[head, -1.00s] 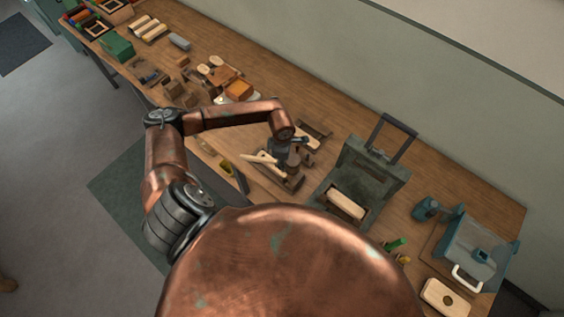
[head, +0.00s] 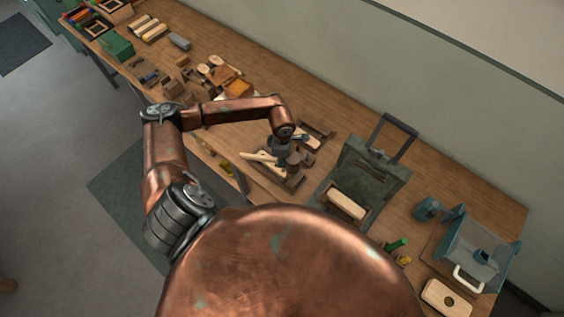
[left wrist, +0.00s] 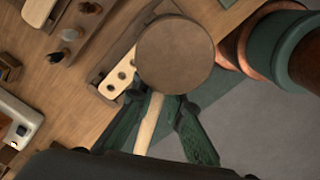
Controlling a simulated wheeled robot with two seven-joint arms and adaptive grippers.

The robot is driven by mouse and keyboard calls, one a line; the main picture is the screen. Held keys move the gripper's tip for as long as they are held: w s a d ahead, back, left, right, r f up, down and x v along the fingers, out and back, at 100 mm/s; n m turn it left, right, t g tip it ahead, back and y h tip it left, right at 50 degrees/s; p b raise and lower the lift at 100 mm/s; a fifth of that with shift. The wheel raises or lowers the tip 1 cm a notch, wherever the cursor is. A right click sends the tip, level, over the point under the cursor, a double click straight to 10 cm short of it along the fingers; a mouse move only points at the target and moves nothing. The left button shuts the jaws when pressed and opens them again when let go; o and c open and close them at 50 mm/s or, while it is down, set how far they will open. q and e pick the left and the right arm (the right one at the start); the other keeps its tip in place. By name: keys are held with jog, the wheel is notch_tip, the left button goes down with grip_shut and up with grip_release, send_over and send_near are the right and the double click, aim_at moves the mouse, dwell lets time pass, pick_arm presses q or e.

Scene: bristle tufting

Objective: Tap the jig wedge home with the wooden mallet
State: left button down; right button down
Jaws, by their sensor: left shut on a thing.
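The wooden mallet shows in the left wrist view with its round brown head (left wrist: 175,55) toward the camera and its pale handle (left wrist: 147,125) running down between my fingers. My left gripper (left wrist: 160,105) is shut on the handle. In the head view my left gripper (head: 282,150) is above the bench, with the mallet's pale handle (head: 259,158) pointing left. A wooden jig (left wrist: 103,88) holding a pale block with holes (left wrist: 121,76) is beneath, partly hidden by the mallet head. I cannot make out the wedge. My right gripper is not in view.
A dark green press-like fixture (head: 362,170) with a pale block stands right of the gripper. A blue-grey bin (head: 470,250) is further right. Wooden parts and a green box (head: 117,46) crowd the far left. A peg rack (left wrist: 78,38) is near the jig.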

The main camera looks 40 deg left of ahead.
pick_arm(q)
jog(key=shift+r, duration=0.1)
jog(key=shift+r, duration=0.2)
jog(key=shift+r+p, duration=0.8)
jog(key=shift+r, duration=0.9)
